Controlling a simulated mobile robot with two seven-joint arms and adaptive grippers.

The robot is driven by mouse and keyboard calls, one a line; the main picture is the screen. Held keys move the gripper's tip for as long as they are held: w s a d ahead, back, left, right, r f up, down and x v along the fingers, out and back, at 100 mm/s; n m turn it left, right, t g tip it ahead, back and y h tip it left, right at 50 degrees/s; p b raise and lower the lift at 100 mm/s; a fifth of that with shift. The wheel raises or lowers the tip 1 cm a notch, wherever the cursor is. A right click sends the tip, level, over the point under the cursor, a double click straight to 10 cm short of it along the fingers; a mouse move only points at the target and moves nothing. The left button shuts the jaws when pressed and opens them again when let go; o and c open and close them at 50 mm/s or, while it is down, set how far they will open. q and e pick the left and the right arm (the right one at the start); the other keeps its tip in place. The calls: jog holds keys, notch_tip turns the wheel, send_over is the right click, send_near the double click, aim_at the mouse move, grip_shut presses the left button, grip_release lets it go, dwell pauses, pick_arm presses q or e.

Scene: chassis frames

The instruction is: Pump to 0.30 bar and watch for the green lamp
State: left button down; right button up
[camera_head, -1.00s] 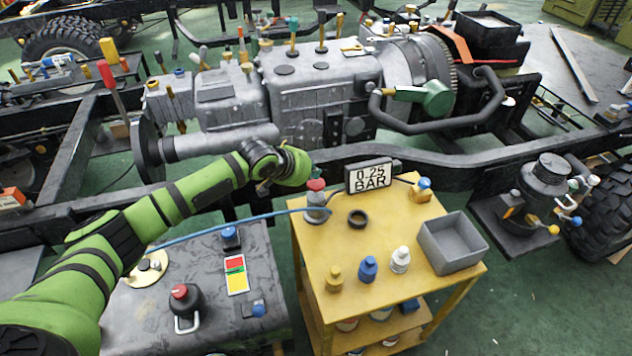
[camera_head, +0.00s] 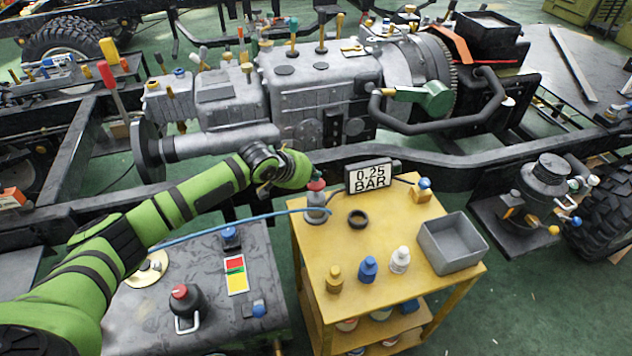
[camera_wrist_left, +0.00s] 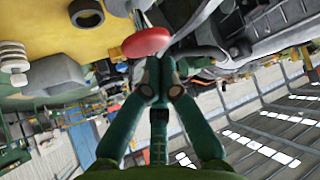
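The hand pump (camera_head: 316,207), a grey cylinder with a red knob (camera_head: 316,185), stands at the back left corner of the yellow cart. A blue hose runs left from it. My left gripper (camera_head: 311,179) is right at the knob, from the upper left. In the left wrist view its fingertips (camera_wrist_left: 158,62) are together with nothing seen between them, and the red knob (camera_wrist_left: 146,43) lies just past them; I cannot tell if they touch. A card (camera_head: 236,274) has red, yellow and green patches; no lit green lamp is distinguishable. My right gripper is out of view.
The yellow cart top (camera_head: 380,283) holds a black ring (camera_head: 358,218), several small bottles and a grey bin (camera_head: 453,243). A dark chassis rail (camera_head: 450,160) and a grey engine (camera_head: 315,90) stand behind. A red-topped black knob (camera_head: 183,301) is on the grey case.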

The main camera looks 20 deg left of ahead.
aim_at(313, 183)
pick_arm(q)
jog(key=shift+s+f+b, duration=0.1)
jog(key=shift+f+b, duration=0.55)
jog(key=shift+f, duration=0.75)
dwell(0.9)
dwell(0.4)
jog(key=shift+r+p, duration=1.7)
jog(key=shift+p, duration=0.2)
notch_tip(313, 183, up, 5)
jog(key=p, duration=0.5)
jog(key=shift+r, duration=0.15)
